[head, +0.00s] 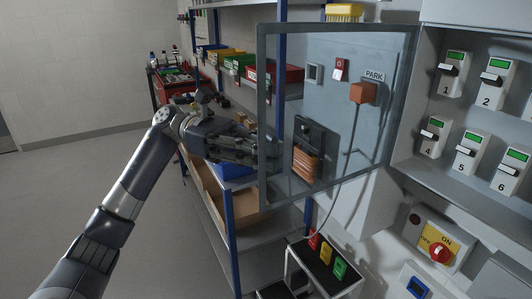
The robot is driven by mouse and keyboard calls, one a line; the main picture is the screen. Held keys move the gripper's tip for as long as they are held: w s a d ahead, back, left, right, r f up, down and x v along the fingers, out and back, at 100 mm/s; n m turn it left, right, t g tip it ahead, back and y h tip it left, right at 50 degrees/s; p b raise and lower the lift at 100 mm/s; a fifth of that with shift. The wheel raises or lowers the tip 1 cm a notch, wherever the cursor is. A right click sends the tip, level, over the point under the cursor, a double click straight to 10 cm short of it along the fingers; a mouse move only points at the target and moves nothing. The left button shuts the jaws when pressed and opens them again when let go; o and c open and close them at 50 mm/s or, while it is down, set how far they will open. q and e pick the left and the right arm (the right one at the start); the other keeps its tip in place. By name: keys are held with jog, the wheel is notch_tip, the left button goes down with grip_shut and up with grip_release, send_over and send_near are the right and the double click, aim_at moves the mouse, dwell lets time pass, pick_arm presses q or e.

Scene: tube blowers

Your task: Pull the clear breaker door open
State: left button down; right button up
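The clear breaker door (338,27), a see-through panel in a grey frame, stands swung out to the left of the breaker cabinet (428,75). The cabinet's inside is uncovered, with several numbered breakers such as breaker 1 (449,80) and breaker 5 (466,158) in plain sight. My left gripper (251,152) is at the door's free left edge, with its fingertips at or very near the frame. Whether the fingers touch or grip the frame is unclear. My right gripper is out of view.
Blue-posted shelving (230,225) with coloured bins stands behind my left arm and the door. A black-topped stand (322,268) with coloured blocks is below the door. A yellow panel with a red knob (440,252) is below the cabinet. The floor (60,200) at left is clear.

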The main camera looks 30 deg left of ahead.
pick_arm(q)
jog(key=c, duration=2)
grip_release()
jog(key=shift+f, duration=0.1)
jog(key=shift+o, duration=0.2)
jog(key=shift+s+a, duration=0.15)
jog(key=shift+a, duration=0.35)
jog(key=w+a, duration=0.1)
jog(key=a, duration=1)
jog(key=shift+a, duration=0.15)
